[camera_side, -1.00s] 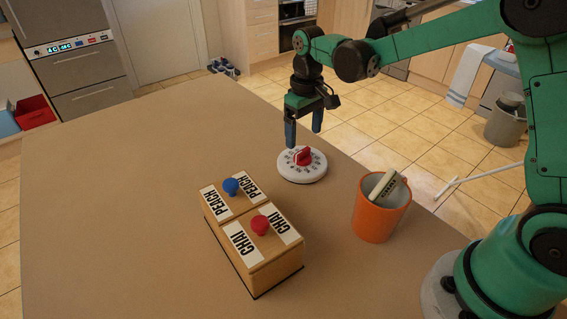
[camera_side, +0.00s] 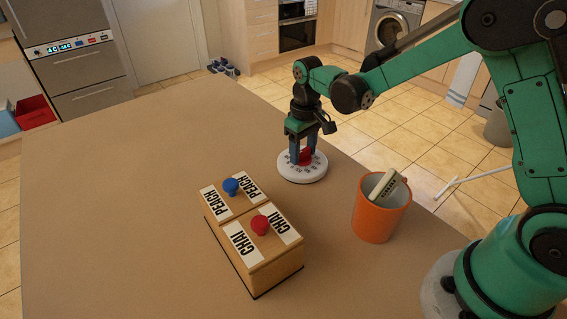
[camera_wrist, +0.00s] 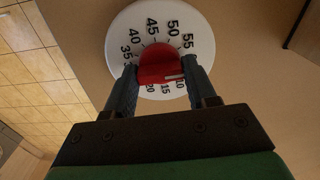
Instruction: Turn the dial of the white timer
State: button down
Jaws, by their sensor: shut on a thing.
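The white timer (camera_side: 302,174) is a round disc lying flat on the table, near its right edge in the side view. Its red dial (camera_side: 306,157) stands up in the middle. In the wrist view the timer's face (camera_wrist: 166,25) shows black numbers around the red dial (camera_wrist: 158,63), and a white line on the dial points towards the right, near the 10. My gripper (camera_side: 303,160) points down over the timer and is shut on the dial, one finger on each side. The fingers (camera_wrist: 162,79) hide part of the lower numbers.
A wooden box (camera_side: 252,262) with PEACH and CHAI labels, a blue knob (camera_side: 231,187) and a red knob (camera_side: 260,225) stands left of and nearer than the timer. An orange cup (camera_side: 377,216) holding a light labelled object (camera_side: 384,184) stands to the right. The table's left side is clear.

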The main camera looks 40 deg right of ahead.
jog(key=shift+m, duration=0.8)
jog(key=m, duration=0.9)
jog(key=shift+m, duration=0.7)
dwell(0.5)
jog(key=shift+c, duration=1.4)
grip_release()
